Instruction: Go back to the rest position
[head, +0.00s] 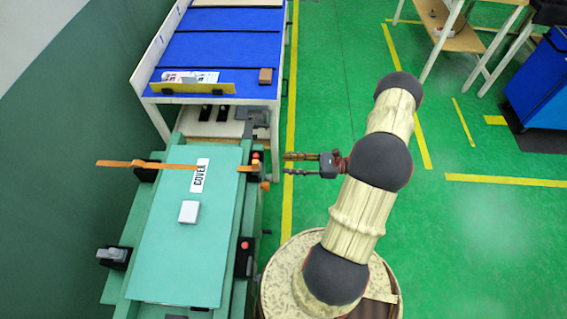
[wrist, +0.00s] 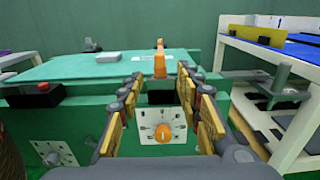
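My gripper (head: 285,164) is at the right side of the green bench, pointing left towards it. In the wrist view, its two jagged fingers (wrist: 160,82) stand well apart. I see nothing held between them. A long orange trim strip (head: 130,163) lies across the teal panel (head: 165,265), through a black holder (head: 146,171) on the left side. Its near end (wrist: 160,64) shows beyond the fingertips in the wrist view. In the head view the fingertips are apart from the strip's right end.
A small white box (head: 188,212) sits on the panel. Black boxes with red buttons (head: 244,246) and a dial (wrist: 162,130) are on the bench's near side. A blue-topped table (head: 215,52) stands behind. Green floor (head: 490,225) on the right is clear.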

